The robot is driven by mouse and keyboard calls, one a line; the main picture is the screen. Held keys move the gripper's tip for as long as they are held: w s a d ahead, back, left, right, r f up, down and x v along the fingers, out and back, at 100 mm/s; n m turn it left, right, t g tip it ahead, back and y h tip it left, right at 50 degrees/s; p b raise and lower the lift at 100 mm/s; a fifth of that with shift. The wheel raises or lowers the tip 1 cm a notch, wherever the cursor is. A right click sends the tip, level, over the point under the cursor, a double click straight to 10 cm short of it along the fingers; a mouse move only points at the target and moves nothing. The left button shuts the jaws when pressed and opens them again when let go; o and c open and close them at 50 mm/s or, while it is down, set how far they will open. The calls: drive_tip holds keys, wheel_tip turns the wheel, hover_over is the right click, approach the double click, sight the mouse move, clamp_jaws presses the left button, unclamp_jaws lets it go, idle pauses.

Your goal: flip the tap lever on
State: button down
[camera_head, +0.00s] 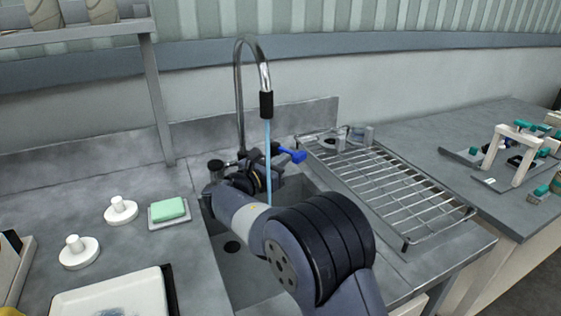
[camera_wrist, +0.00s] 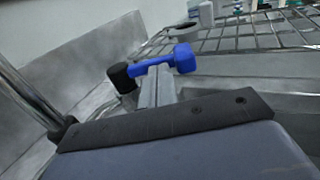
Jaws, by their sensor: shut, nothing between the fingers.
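The tap (camera_head: 240,100) is a tall chrome gooseneck with a black nozzle at the back of the sink. A thin blue stream of water (camera_head: 268,140) runs down from the nozzle. Its blue lever (camera_head: 293,155) points to the right; in the wrist view the lever (camera_wrist: 160,65) extends right from a black pivot to a thick blue end. My gripper (camera_wrist: 157,88) is shut and empty, its fingertips close to the lever's near side. I cannot tell whether they touch. In the head view my wrist hides the tap's base and most of the fingers.
A wire drying rack (camera_head: 385,185) stands right of the sink (camera_head: 235,265). Green soap on a dish (camera_head: 155,222) and two white knobbed discs (camera_head: 121,209) lie on the left counter. A shelf post (camera_head: 157,105) rises at the back left.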

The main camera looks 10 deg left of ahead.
sight(292, 161)
drive_tip(key=shift+w+d+n+y, duration=0.1)
drive_tip(key=shift+d+n+y, duration=0.2)
drive_tip(key=shift+y, duration=0.1)
drive_tip(key=shift+w+d+n+t+y+b, duration=0.35)
drive_tip(key=shift+n+y+b, duration=0.25)
drive_tip(key=shift+y, duration=0.25)
drive_tip(key=shift+w+d+n+t+y+b, duration=0.25)
drive_tip(key=shift+w+d+n+y+b, duration=0.25)
drive_tip(key=shift+y+b, duration=0.35)
drive_tip(key=shift+w+d+n+t+y+b, duration=0.3)
drive_tip(key=shift+n+y+b, duration=0.3)
drive_tip(key=shift+y, duration=0.3)
drive_tip(key=shift+w+r, duration=0.1)
drive_tip(key=shift+w, duration=0.05)
